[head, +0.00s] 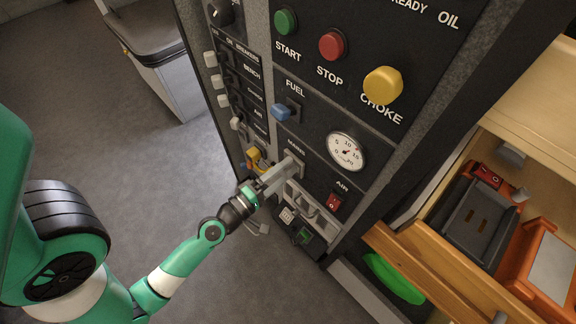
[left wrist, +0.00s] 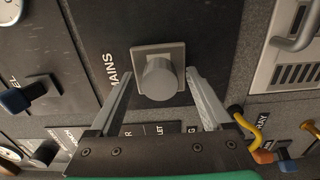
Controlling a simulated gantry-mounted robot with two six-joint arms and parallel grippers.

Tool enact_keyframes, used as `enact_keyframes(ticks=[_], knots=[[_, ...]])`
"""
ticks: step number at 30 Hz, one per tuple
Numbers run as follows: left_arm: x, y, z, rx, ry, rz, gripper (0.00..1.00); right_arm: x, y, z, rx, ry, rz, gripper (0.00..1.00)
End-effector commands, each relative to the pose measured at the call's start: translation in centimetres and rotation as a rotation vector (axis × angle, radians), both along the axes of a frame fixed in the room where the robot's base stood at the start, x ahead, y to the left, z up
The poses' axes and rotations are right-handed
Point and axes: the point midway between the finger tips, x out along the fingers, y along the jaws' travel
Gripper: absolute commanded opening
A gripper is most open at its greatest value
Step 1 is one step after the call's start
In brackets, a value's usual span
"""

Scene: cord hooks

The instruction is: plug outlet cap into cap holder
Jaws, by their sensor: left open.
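A grey round cap or knob on a square plate (left wrist: 160,76) stands out from the dark panel beside the MAINS label. It may be the outlet cap, but I cannot be sure. In the head view its grey plate (head: 297,164) is partly hidden by my gripper. My left gripper (head: 284,172) is open at the panel. In the left wrist view its two fingers (left wrist: 158,74) point at the grey piece, one on each side, with gaps between. A label ending in LET is partly hidden behind the gripper. I cannot pick out the cap holder for certain.
Start (head: 286,22), stop (head: 331,46) and choke (head: 383,85) buttons, a blue fuel knob (head: 282,113), a gauge (head: 346,151) and a red air switch (head: 333,202) crowd the panel. A yellow hook (left wrist: 245,120) lies right of the fingers. An open wooden drawer (head: 420,262) stands right.

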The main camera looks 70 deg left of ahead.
Motion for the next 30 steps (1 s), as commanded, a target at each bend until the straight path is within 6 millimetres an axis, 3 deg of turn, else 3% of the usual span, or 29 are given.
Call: enact_keyframes(ticks=[22, 23, 30], knots=[[-0.03, -0.01, 0.01, 0.0, 0.0, 0.0, 0.82, -0.01, 0.0, -0.02, 0.0, 0.0, 0.0, 0.5], [-0.03, -0.01, 0.01, 0.0, 0.0, 0.0, 0.81, -0.01, 0.0, -0.02, 0.0, 0.0, 0.0, 0.5], [-0.03, -0.01, 0.02, 0.0, 0.0, 0.0, 0.38, -0.01, 0.0, -0.02, 0.0, 0.0, 0.0, 0.5]])
